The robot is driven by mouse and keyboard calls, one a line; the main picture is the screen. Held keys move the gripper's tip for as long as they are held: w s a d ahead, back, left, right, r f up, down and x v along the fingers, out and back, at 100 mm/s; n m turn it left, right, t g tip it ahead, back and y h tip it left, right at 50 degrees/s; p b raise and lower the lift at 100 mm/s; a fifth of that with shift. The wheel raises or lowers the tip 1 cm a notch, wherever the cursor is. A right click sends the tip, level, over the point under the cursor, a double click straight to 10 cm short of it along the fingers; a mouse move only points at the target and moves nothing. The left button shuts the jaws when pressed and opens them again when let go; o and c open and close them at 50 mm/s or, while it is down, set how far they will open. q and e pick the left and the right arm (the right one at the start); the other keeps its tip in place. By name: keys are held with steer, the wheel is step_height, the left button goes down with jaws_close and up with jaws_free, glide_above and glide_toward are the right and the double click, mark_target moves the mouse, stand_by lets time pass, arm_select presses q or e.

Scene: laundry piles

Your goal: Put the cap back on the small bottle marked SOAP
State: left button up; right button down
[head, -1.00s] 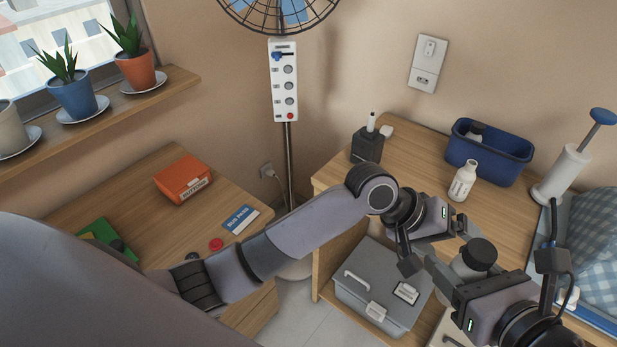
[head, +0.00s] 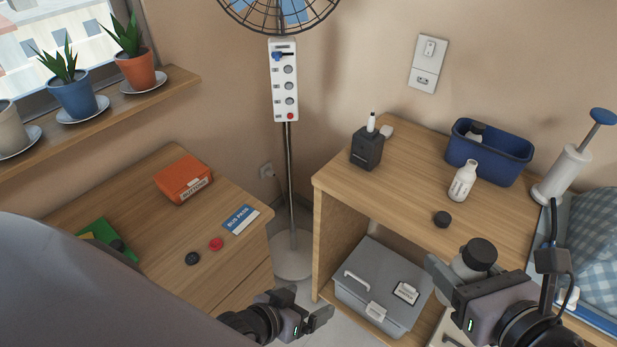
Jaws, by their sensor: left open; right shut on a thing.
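A small white bottle (head: 462,182) stands upright and open-topped on the right wooden table; its label is too small to read. A dark round cap (head: 442,219) lies on the tabletop in front of it, apart from it. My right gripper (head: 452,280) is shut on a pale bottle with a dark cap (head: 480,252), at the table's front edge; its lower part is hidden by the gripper. I cannot read any marking on it. My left gripper (head: 318,317) is open and empty, low in front of the gap between the two tables.
A blue bin (head: 515,166) holding a dark-topped bottle, a black box (head: 367,148) and a pump (head: 562,172) stand on the right table (head: 415,165). A grey toolbox (head: 378,285) is below. The left table holds a red button (head: 216,244), a dark button (head: 192,259) and an orange box (head: 183,180).

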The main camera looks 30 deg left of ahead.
arm_select(q)
steer(key=s+a+m+y, duration=0.1)
steer(key=s+a+m, duration=0.1)
steer(key=s+a, duration=0.2)
steer(key=shift+s+a+f+t, duration=0.3)
steer(key=shift+s+a+f, duration=0.1)
steer(key=shift+s, duration=0.25)
